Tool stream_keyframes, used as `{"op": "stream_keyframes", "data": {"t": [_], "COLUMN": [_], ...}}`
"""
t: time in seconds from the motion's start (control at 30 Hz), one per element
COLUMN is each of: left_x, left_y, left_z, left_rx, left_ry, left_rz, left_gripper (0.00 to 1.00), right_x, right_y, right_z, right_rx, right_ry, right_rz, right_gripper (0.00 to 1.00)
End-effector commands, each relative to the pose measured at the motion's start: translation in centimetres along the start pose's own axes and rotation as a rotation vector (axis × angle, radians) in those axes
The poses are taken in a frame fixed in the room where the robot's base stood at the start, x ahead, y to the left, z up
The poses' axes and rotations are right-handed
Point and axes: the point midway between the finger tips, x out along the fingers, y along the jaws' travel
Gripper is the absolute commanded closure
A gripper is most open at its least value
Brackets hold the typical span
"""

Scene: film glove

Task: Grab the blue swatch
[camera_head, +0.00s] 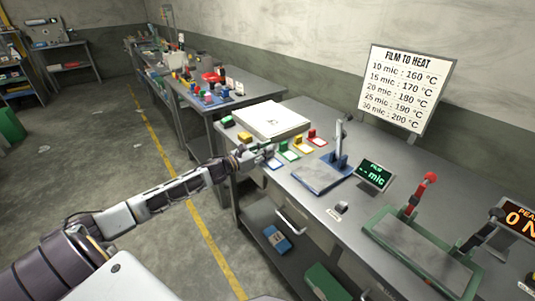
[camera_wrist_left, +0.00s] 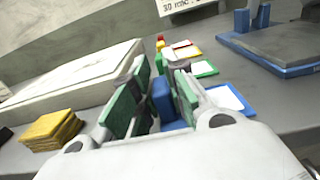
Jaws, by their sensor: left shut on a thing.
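My left gripper (camera_head: 262,152) reaches over the near left end of the workbench. In the left wrist view its two green-padded fingers (camera_wrist_left: 152,103) are shut on the upright blue swatch (camera_wrist_left: 162,100). The swatch is at or just above a blue-bordered card (camera_wrist_left: 230,100); I cannot tell whether it touches it. In the head view the gripper mostly hides the swatch, and the blue-bordered card (camera_head: 272,164) shows beside the fingers. My right gripper is not in view.
Green (camera_head: 284,146), yellow (camera_head: 297,140) and red (camera_head: 312,133) swatches stand in a row by their cards. A white slab (camera_head: 272,119) lies behind the gripper. A yellow stack (camera_wrist_left: 50,130) is left of it. A blue-based lever device (camera_head: 322,177) and the film display (camera_head: 374,175) stand to the right.

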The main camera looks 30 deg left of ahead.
Motion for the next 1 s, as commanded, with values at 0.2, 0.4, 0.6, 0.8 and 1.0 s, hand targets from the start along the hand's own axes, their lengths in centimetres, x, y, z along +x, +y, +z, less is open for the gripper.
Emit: {"op": "stream_keyframes", "data": {"t": [0.2,0.4,0.6,0.8,1.0], "left_x": [0.0,0.0,0.0,0.0,0.0], "left_y": [0.0,0.0,0.0,0.0,0.0], "left_z": [1.2,3.5,6.2,8.5,9.7], "left_rx": [0.002,0.003,0.005,0.003,0.001], "left_ry": [-0.001,-0.001,-0.001,-0.001,0.000], "left_rz": [-0.001,-0.001,-0.001,-0.001,0.000], "left_gripper": [1.00,1.00,1.00,1.00,1.00], "right_x": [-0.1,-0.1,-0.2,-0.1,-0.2], "right_y": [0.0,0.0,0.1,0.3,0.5], "right_z": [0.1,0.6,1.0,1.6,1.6], "right_rx": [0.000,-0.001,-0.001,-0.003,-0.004], "right_ry": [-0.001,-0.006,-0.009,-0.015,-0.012], "right_rz": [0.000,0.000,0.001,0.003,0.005], "right_gripper": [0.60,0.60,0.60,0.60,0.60]}}
